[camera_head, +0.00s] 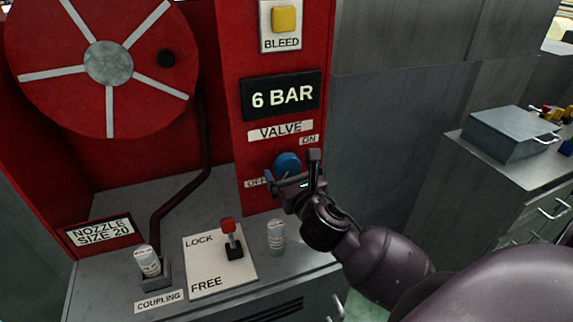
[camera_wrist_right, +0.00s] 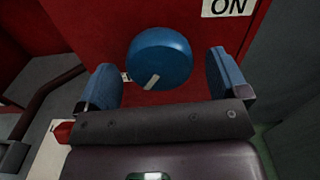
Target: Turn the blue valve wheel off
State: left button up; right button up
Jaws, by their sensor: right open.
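The blue valve wheel (camera_head: 287,163) is on the red panel, below the "VALVE" label (camera_head: 281,130), with "ON" at its upper right and "OFF" at its lower left. In the right wrist view the wheel (camera_wrist_right: 160,58) has a pale mark on its face pointing to the lower left. My right gripper (camera_head: 293,178) is in front of the wheel. It is open, with one blue-padded finger on each side of the wheel in the wrist view (camera_wrist_right: 163,82); I cannot tell whether they touch it. The gripper partly hides the wheel and the "OFF" label in the head view. My left gripper is not in view.
A "6 BAR" display (camera_head: 281,96) and a yellow bleed button (camera_head: 284,19) are above the valve. A red-handled lever (camera_head: 230,237) and a small grey cylinder (camera_head: 276,237) stand on the counter below. A red reel (camera_head: 104,63) is at left. A grey box (camera_head: 509,134) is at right.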

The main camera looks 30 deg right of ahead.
jog(key=shift+x, duration=1.35)
jog(key=c, duration=0.9)
jog(key=shift+m+p, duration=0.8)
jog(key=shift+m, duration=0.3)
jog(key=shift+a+m, duration=0.1)
jog(key=shift+m, duration=0.2)
